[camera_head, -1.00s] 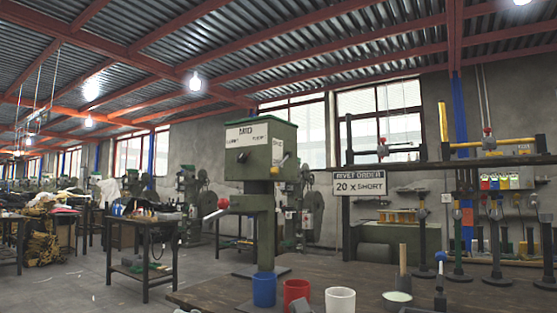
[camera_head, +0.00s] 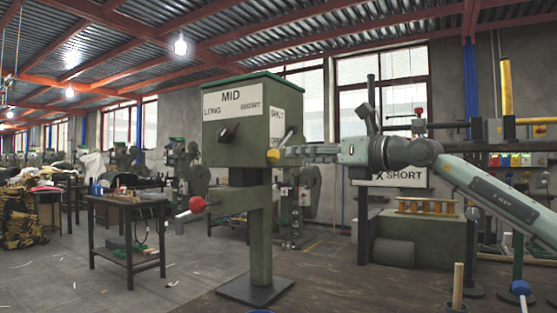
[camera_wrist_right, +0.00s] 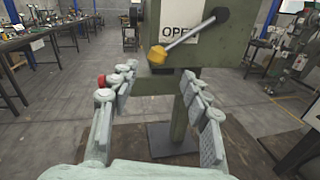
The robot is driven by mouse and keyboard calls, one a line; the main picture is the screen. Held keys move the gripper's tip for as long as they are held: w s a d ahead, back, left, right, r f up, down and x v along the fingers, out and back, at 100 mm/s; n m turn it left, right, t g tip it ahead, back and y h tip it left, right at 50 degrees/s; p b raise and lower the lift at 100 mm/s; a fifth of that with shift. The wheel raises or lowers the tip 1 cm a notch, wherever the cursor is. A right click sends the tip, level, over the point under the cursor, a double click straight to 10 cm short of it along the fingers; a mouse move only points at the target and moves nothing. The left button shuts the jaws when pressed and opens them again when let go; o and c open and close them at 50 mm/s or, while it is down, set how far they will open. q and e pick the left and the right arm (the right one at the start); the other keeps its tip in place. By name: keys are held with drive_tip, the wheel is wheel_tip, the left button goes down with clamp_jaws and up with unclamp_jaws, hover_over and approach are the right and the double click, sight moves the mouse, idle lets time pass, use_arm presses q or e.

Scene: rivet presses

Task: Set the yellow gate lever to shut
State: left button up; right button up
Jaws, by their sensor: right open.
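The yellow gate lever knob (camera_head: 272,156) shows at the lower right of the green press head (camera_head: 228,128). In the right wrist view the yellow knob (camera_wrist_right: 157,54) ends a silver rod that slants down-left from a dark pivot (camera_wrist_right: 221,14). A white plate partly reading "OPE" (camera_wrist_right: 183,18) is behind the rod. A side plate reading about "SHUT" (camera_head: 278,122) shows in the head view. My right gripper (camera_head: 288,152) is open, its fingers pointing at the knob. In the wrist view the knob appears beyond and between the fingertips (camera_wrist_right: 160,72); contact cannot be told.
A red ball handle (camera_head: 197,204) sticks out left of the press column (camera_head: 261,230). A sign ending in "SHORT" (camera_head: 405,175) is partly behind my right arm. A small work table (camera_head: 127,203) stands to the left. Open floor lies between it and the press.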

sight(278, 155)
drive_tip(key=p+x, duration=0.1)
drive_tip(key=x, duration=0.5)
drive_tip(key=shift+w+a+r+p, duration=0.1)
drive_tip(key=shift+a+p, duration=0.3)
use_arm(q)
wheel_tip(278, 155, down, 4)
drive_tip(key=shift+s+d+f, duration=0.1)
drive_tip(key=shift+d+f, duration=0.05)
use_arm(e)
drive_tip(key=shift+w+a, duration=0.15)
drive_tip(key=shift+w, duration=0.1)
clamp_jaws()
